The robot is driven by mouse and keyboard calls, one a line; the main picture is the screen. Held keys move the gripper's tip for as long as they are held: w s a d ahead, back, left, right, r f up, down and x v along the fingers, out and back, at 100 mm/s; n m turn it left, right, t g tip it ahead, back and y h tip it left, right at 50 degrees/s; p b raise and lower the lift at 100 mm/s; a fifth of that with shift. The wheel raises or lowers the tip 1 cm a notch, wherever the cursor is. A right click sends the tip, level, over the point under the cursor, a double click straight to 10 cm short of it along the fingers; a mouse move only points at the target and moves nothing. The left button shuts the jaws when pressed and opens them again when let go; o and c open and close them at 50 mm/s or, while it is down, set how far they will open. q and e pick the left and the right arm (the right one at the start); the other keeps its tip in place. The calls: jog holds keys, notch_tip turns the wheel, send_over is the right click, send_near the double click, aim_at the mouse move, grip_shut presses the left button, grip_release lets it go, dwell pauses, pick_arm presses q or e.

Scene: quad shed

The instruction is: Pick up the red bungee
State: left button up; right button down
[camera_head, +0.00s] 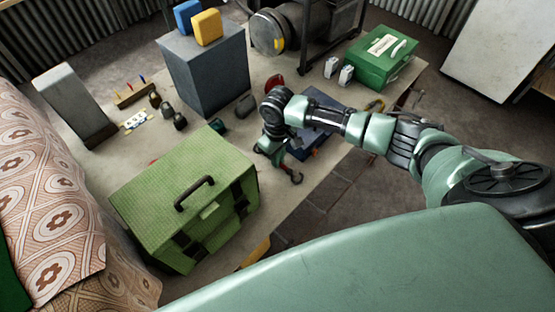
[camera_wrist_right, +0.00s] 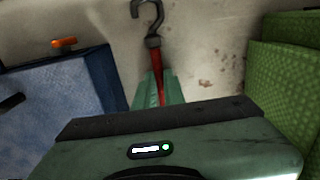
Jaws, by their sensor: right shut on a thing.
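The red bungee (camera_wrist_right: 157,82) shows in the right wrist view as a red cord with a dark hook at its upper end. The cord runs down between the green fingers of my right gripper (camera_wrist_right: 158,90), which is shut on it. The lower part of the bungee is hidden behind the gripper body. In the head view my right gripper (camera_head: 279,158) is low over the table, between the green case and a blue item. My left gripper is not in view.
The green case (camera_head: 180,185) stands to the left of the gripper, and the blue item (camera_head: 318,112) lies to its right. A grey block (camera_head: 205,75) with blue and yellow boxes stands behind. A green toolbox (camera_head: 380,62) is at the far right of the table (camera_head: 290,215).

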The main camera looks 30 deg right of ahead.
jog(key=shift+r, duration=0.1)
notch_tip(320, 180, up, 20)
jog(key=b, duration=0.2)
jog(key=shift+b, duration=0.3)
dwell(0.5)
